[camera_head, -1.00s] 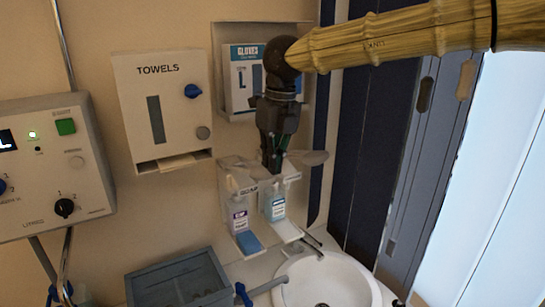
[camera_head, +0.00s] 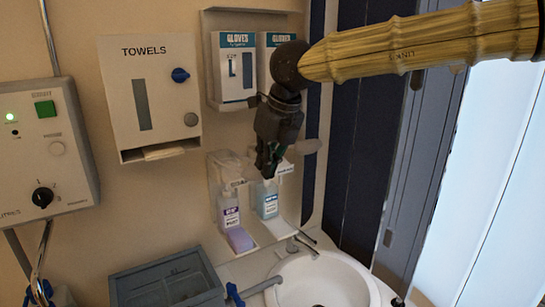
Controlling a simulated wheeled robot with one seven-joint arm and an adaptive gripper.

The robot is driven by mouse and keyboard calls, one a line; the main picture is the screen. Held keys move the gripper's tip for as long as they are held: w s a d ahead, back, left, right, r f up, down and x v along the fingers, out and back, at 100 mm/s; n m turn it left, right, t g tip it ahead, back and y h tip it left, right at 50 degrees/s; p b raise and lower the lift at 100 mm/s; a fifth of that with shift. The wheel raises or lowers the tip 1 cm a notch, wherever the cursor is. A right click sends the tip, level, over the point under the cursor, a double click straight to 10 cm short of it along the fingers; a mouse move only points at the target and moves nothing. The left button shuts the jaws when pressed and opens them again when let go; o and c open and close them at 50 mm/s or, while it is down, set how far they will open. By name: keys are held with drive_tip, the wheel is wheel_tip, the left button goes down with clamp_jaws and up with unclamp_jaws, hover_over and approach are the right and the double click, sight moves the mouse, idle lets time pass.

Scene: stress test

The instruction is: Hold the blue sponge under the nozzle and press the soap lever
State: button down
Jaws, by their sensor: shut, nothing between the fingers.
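Two soap dispensers hang side by side on the wall. The left one holds a bottle with purple liquid (camera_head: 229,211), the right one a bottle with blue liquid (camera_head: 267,201). A small lavender block (camera_head: 239,240), likely the sponge, lies on the drip tray under the left bottle. My gripper (camera_head: 268,174) points down, shut and empty, in front of the right dispenser's top. It hides part of that dispenser, and I cannot tell whether it touches it. The nozzles are not clear.
A white sink (camera_head: 330,275) with a tap (camera_head: 307,240) lies below right. A grey crate (camera_head: 170,283) stands below left. A towel dispenser (camera_head: 150,95) and glove boxes (camera_head: 235,68) are on the wall. A control box (camera_head: 45,150) is at the far left.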

drive_tip(key=f, duration=0.1)
drive_tip(key=s+f+b, duration=0.1)
drive_tip(key=f, duration=0.2)
drive_tip(key=shift+s+d+f, duration=0.1)
drive_tip(key=shift+s+d, duration=0.05)
drive_tip(key=shift+d, duration=0.1)
drive_tip(key=shift+s+f, duration=0.1)
drive_tip(key=shift+d, duration=0.1)
drive_tip(key=v, duration=1.4)
drive_tip(key=shift+r, duration=0.5)
drive_tip(key=shift+f, duration=0.1)
